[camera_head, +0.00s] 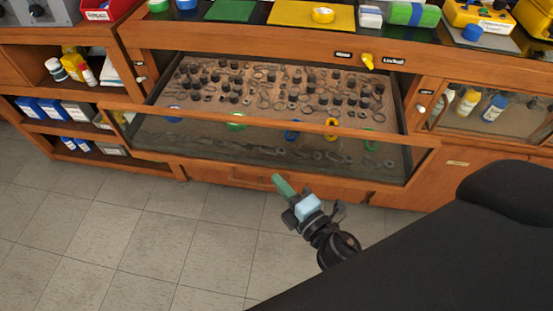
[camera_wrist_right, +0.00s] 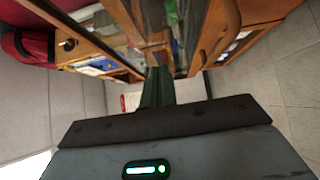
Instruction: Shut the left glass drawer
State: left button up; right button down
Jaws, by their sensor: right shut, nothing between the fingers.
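The left glass drawer (camera_head: 270,123) is pulled out from the wooden bench in the head view. It has a wooden top rail and a glass front. Many small dark parts and rings lie inside, with a few coloured rings near its front. My right gripper (camera_head: 281,184) is shut and empty, with green fingers, just in front of and below the drawer's lower front edge. I cannot tell whether it touches the wood. In the right wrist view the green fingers (camera_wrist_right: 157,88) are together, pointing at the wooden furniture and glass. My left gripper is not in view.
A second glass-fronted compartment (camera_head: 490,108) with bottles is at the right. Open shelves (camera_head: 75,108) with boxes and bottles stand at the left. The bench top holds mats, a green roll (camera_head: 414,14) and yellow devices. The tiled floor (camera_head: 150,240) in front is clear.

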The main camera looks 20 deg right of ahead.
aim_at(271, 151)
jog(key=w, duration=0.5)
jog(key=shift+d+p, duration=0.4)
jog(key=shift+w+d, duration=0.45)
jog(key=shift+w, duration=0.15)
jog(key=shift+w, duration=0.1)
jog(key=shift+w+d, duration=0.35)
jog(key=shift+w, duration=0.1)
jog(key=w+d, duration=0.2)
jog(key=w, duration=0.1)
jog(key=w+d, duration=0.2)
jog(key=w, duration=0.1)
jog(key=w+d+b, duration=0.1)
jog(key=w+d, duration=0.1)
jog(key=w, duration=0.2)
jog(key=shift+d, duration=0.4)
jog(key=w+d+b, duration=0.1)
jog(key=w+d, duration=0.1)
jog(key=w, duration=0.1)
jog(key=w+d+b, duration=0.2)
jog(key=w, duration=0.1)
jog(key=w+d+b, duration=0.1)
jog(key=w+d, duration=0.1)
jog(key=w, duration=0.1)
jog(key=shift+w+d+f, duration=0.1)
jog(key=shift+w+d, duration=0.1)
jog(key=shift+w, duration=0.05)
jog(key=shift+d+r+b, duration=0.2)
jog(key=shift+r+b, duration=0.1)
